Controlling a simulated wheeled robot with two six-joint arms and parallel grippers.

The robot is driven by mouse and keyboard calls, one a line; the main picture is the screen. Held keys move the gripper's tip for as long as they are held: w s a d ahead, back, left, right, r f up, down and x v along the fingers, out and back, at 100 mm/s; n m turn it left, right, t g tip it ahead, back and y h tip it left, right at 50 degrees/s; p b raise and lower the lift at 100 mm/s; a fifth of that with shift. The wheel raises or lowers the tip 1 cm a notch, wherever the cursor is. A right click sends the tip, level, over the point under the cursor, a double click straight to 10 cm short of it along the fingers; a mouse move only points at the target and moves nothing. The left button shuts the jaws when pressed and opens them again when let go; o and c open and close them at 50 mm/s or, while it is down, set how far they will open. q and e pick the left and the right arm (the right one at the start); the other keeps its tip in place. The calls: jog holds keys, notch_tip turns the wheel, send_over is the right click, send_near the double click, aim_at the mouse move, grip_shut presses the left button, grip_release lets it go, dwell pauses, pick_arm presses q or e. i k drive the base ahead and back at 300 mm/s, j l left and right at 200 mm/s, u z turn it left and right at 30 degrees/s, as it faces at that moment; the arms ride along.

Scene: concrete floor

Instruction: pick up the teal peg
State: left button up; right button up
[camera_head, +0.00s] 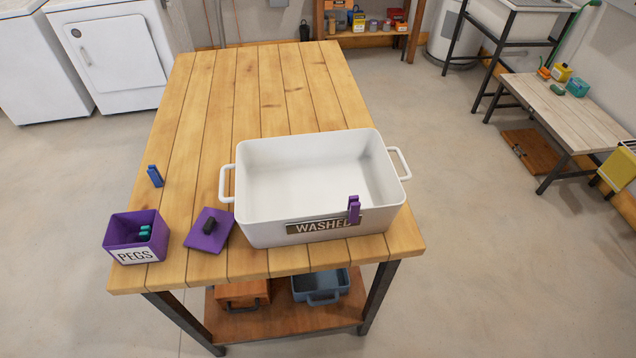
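Teal pieces (145,232) lie inside the purple box (118,238) at the left front corner of the wooden table; they are small, and I cannot tell whether they are one peg or two. The box is open on top and has a white "PEGS" label on its front. A blue peg (155,176) stands on the table behind the box. A purple peg (353,208) is clipped on the front rim of the white tub (262,216) labelled "WASHED". Neither of my grippers is in view.
A purple lid (203,240) with a black handle lies between box and tub. The wooden table's (250,95) back half is clear. Crates sit on its lower shelf (285,322). White washing machines (112,62) stand at the back left, a low bench (575,115) at the right.

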aim_at(146, 233)
jog(key=u, duration=1.3)
